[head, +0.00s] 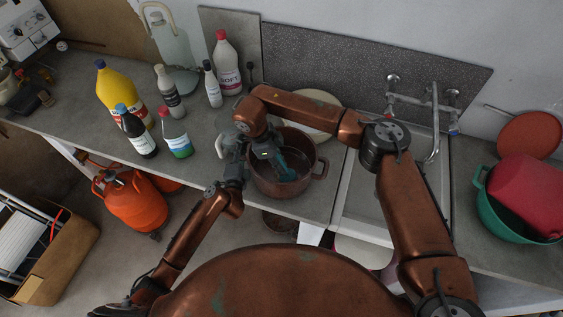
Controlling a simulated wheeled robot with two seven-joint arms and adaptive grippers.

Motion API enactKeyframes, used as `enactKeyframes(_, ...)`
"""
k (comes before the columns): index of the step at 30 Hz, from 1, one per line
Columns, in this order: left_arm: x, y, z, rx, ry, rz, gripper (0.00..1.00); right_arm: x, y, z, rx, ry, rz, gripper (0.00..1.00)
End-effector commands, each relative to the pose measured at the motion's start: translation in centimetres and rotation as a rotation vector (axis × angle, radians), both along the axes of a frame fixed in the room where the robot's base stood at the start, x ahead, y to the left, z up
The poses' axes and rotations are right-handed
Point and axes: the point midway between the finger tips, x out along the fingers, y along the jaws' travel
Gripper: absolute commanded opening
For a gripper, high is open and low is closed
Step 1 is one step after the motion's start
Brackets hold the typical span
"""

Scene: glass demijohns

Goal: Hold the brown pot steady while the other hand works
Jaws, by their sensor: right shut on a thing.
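The brown pot (292,189) stands upright on the grey counter, just left of the sink, with one handle showing on its right side. My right gripper (280,167) reaches down into the pot's mouth from above. It is shut on a small teal thing (293,164), which shows inside the pot; the gripper partly covers it. My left gripper (228,147) is at the pot's left side, close to the rim. Its fingers are small and dark here, and I cannot tell whether they grip the pot's left handle, which is hidden.
Several bottles stand left on the counter, among them a yellow one (122,90) and a white one with a red cap (227,68). A pale round plate (313,117) lies behind the pot. The sink (367,205) and a green basin (500,212) are to the right.

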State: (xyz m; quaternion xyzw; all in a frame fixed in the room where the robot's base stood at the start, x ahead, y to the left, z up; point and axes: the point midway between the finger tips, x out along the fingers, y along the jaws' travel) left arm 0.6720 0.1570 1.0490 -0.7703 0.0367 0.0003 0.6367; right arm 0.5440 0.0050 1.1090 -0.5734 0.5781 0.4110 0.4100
Motion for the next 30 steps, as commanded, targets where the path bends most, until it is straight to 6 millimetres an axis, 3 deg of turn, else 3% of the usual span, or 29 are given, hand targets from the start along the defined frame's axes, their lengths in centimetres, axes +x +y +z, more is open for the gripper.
enactKeyframes(19,0.0,0.1,-0.1,0.000,0.002,0.003,0.00,0.0,0.0,-6.0,0.000,0.002,0.002,0.00)
enactKeyframes(30,0.0,0.1,-0.1,0.000,0.002,0.003,0.00,3.6,-0.5,-6.2,0.001,-0.001,-0.001,0.00)
